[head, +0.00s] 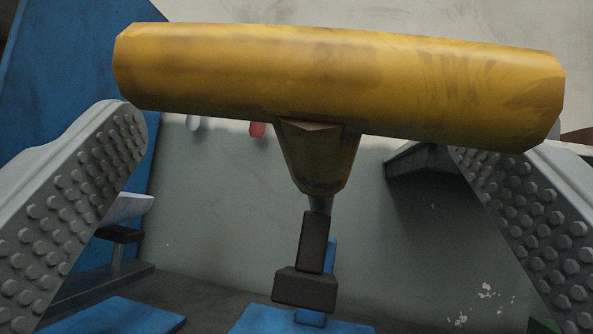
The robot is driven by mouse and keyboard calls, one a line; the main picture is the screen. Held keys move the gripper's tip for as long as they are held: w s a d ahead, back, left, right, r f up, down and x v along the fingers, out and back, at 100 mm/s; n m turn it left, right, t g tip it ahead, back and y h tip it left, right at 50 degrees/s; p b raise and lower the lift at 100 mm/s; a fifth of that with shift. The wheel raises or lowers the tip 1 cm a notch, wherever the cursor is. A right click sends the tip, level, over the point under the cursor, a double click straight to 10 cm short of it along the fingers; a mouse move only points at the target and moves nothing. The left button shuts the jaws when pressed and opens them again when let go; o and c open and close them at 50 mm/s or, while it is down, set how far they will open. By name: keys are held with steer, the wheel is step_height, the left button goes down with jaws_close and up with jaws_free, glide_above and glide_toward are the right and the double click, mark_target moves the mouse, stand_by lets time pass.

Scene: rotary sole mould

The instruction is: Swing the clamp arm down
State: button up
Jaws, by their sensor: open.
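The clamp arm shows in the head view as a worn yellow crossbar (340,75) lying nearly level across the top, with its right end a little lower. A tapered yellow hub (318,165) hangs under its middle, and below it are a dark stem and a dark block (306,288). My gripper (305,140) is open, with one studded grey finger on each side of the hub. The bar spans the gap between the fingers and covers part of the right fingertip. I cannot tell whether the fingers touch it.
A blue panel (65,75) stands at the left. A grey-green wall (220,210) fills the back, with a small red object (257,129) on it. A dark ledge (420,165) juts out at right. Blue plates (115,318) lie low in the view.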

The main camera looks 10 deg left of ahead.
steer(key=shift+s+d+r, duration=0.1)
steer(key=shift+s+r, duration=0.05)
steer(key=shift+r, duration=0.05)
steer(key=shift+f, duration=0.2)
steer(key=shift+s+f, duration=0.2)
steer(key=shift+f, duration=0.05)
steer(key=shift+v, duration=1.2)
steer(key=s+d, duration=0.3)
steer(key=s, duration=0.8)
steer(key=shift+s, duration=0.35)
steer(key=shift+r, duration=0.2)
